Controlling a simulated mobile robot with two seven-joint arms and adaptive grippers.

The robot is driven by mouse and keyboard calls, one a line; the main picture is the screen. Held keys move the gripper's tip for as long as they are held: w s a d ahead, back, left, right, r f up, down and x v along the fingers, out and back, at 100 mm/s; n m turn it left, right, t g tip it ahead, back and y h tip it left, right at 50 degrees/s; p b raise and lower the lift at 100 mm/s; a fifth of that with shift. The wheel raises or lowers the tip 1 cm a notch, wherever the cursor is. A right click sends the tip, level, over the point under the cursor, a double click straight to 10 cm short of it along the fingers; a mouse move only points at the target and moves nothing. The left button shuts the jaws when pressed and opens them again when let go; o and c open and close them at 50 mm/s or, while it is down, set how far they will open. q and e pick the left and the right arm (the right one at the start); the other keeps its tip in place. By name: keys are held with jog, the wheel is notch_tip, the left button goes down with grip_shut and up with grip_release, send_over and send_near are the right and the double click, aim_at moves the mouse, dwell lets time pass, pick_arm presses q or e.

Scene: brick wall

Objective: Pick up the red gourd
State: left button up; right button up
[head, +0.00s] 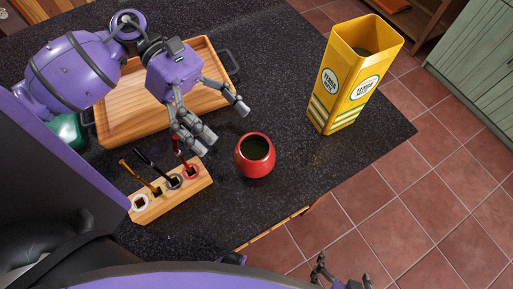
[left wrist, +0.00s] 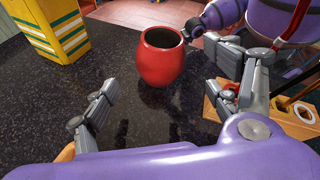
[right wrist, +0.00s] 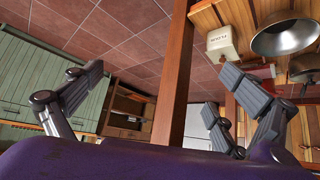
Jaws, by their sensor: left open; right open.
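The red gourd (head: 254,165) is a round, open-topped cup with dark green contents. It stands upright on the dark speckled counter and also shows in the left wrist view (left wrist: 158,66). My left gripper (head: 223,126) is open and empty above the counter, just up and left of the gourd in the head view. In the left wrist view its fingers (left wrist: 175,88) are spread, with the gourd beyond them and not touched. My right gripper (head: 343,271) is open and empty at the bottom of the head view, off the counter. Its spread fingers (right wrist: 160,80) show in the right wrist view.
A wooden holder (head: 190,194) with several utensils stands left of the gourd. A wooden tray (head: 112,128) lies behind my left arm. A tall yellow yerba tin (head: 345,92) stands near the counter's right edge. The counter (head: 310,165) is clear between gourd and tin.

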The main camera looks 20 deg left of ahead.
aim_at(258, 158)
pick_arm(q)
jog(key=x, duration=0.2)
jog(key=p+x, duration=0.1)
jog(key=x, duration=0.1)
jog(key=shift+s+d+r, duration=0.1)
jog(key=shift+d+r, duration=0.05)
jog(key=shift+d, duration=0.1)
jog(key=p+x, duration=0.1)
jog(key=x, duration=0.3)
jog(key=shift+s+d+f+p, duration=0.15)
jog(key=shift+d+f+p, duration=0.15)
jog(key=shift+d+f, duration=0.15)
jog(key=shift+a, duration=0.1)
pick_arm(e)
jog(key=r, duration=0.2)
jog(key=w+r, duration=0.1)
jog(key=shift+a, duration=0.25)
pick_arm(q)
jog(key=c, duration=1.4)
